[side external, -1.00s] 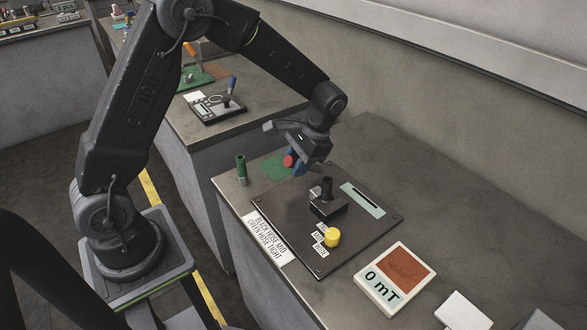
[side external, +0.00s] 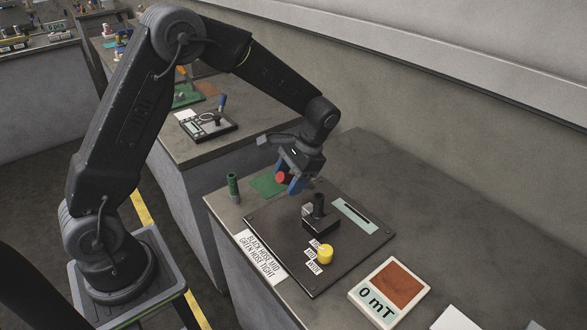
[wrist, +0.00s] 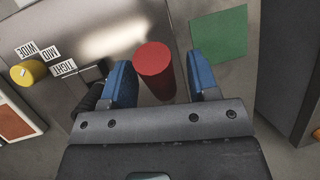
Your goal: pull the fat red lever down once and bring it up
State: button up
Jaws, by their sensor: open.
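The fat red lever (side external: 281,177) shows as a red knob by the green patch at the back left of the dark panel (side external: 285,217). In the wrist view it is a thick red cylinder (wrist: 153,62) with a flat round top. My gripper (side external: 289,178) is above the bench, its blue fingers apart around the lever. In the wrist view the lever stands between the blue fingertips (wrist: 163,70), nearer the left one, with gaps on both sides. The lever's lower part is hidden or unclear.
A black joystick-like post (side external: 319,208), a yellow knob (side external: 325,254) and a green upright cylinder (side external: 233,186) stand nearby. The bench behind the panel is clear, up to the wall.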

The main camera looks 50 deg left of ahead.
jog(key=v, duration=1.3)
jog(key=shift+w+r, duration=0.2)
jog(key=shift+r, duration=0.15)
jog(key=shift+s+d+r, duration=0.1)
jog(key=s+r+t+h, duration=0.1)
jog(key=s+r+t, duration=0.5)
jog(key=s, duration=0.5)
jog(key=s+d+f+n+t+h, duration=0.1)
jog(key=s+t, duration=0.3)
jog(key=s, duration=0.8)
jog(key=shift+s+d+f, duration=0.25)
jog(key=shift+s+d, duration=0.15)
